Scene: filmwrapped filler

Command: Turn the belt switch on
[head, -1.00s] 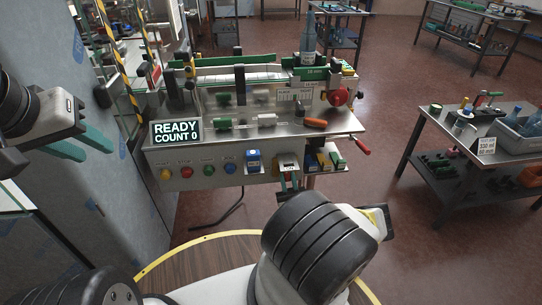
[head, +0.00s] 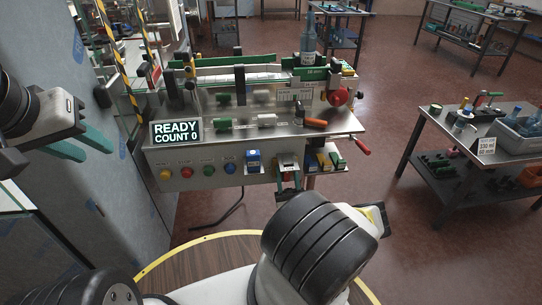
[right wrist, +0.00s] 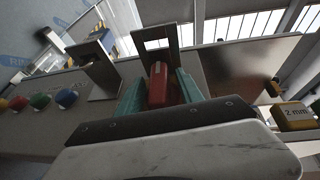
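The belt switch is a red lever (right wrist: 157,86) in front of a dark rectangular metal frame in the right wrist view. In the head view its housing (head: 288,161) is on the front panel of the machine, at the right of the button row. My right gripper (right wrist: 158,92) is open, with one teal finger on each side of the red lever. Narrow gaps seem to show between lever and fingers. It also shows below the housing in the head view (head: 289,188). My left gripper (head: 88,146) is open and empty at the left, away from the panel.
Yellow, red, green and blue buttons (head: 198,171) and a blue box-like switch (head: 253,161) are left of the housing. A display (head: 177,132) reads READY, COUNT 0. Small coloured blocks (head: 326,160) sit just right. A side table (head: 457,140) stands farther right.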

